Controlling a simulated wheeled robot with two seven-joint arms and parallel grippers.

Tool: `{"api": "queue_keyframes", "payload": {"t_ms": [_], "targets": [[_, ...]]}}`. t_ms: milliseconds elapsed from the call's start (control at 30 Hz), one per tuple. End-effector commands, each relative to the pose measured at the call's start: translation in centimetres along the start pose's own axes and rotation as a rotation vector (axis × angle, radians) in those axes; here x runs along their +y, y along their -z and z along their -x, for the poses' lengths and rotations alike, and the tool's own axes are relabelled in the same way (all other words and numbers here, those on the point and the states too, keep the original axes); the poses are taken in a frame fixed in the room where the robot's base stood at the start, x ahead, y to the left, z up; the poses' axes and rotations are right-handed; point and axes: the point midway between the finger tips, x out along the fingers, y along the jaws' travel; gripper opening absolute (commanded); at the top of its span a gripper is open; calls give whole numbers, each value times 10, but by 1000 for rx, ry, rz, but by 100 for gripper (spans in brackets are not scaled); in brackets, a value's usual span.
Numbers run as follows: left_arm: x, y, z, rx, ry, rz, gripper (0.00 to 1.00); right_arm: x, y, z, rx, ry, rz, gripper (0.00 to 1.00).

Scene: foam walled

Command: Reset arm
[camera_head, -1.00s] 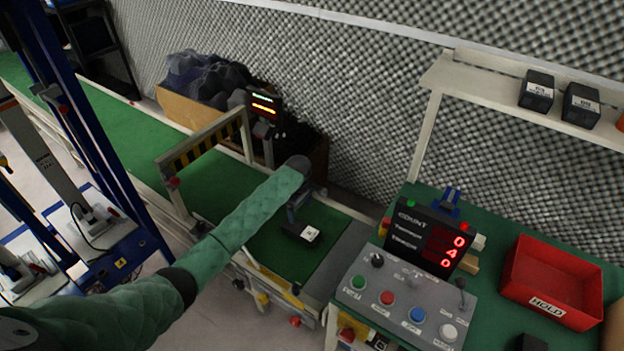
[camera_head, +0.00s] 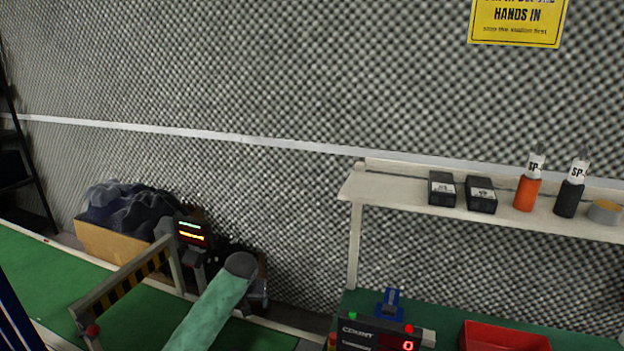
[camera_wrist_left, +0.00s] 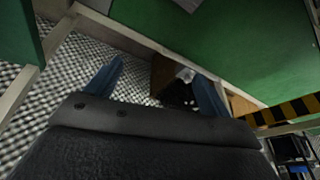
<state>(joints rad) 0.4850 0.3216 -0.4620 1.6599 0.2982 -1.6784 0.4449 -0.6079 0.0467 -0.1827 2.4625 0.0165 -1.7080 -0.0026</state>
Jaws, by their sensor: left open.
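My left arm, in a green sleeve, comes in from the bottom of the head view. Its gripper (camera_head: 258,292) shows only in part behind the dark wrist end, over the far edge of the green conveyor. In the left wrist view the two blue fingers of this gripper (camera_wrist_left: 157,78) stand wide apart with nothing between them. My right gripper is in neither view.
A guard frame with striped bars (camera_head: 125,290) and a lit display (camera_head: 192,232) stand left of my arm. A box of dark lumps (camera_head: 110,240) is behind. A count display (camera_head: 378,338), red bin (camera_head: 503,337) and shelf (camera_head: 400,199) with boxes and bottles are right.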

Motion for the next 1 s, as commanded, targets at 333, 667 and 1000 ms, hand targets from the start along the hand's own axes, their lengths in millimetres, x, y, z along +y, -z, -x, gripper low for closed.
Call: {"api": "queue_keyframes", "payload": {"t_ms": [333, 667, 1000], "targets": [[34, -66, 94, 203, -28, -327, 82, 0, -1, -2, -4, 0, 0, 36], [36, -172, 130, 250, -61, -337, 82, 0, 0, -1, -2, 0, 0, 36], [29, -285, 140, 192, -106, -245, 82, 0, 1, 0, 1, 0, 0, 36]]}}
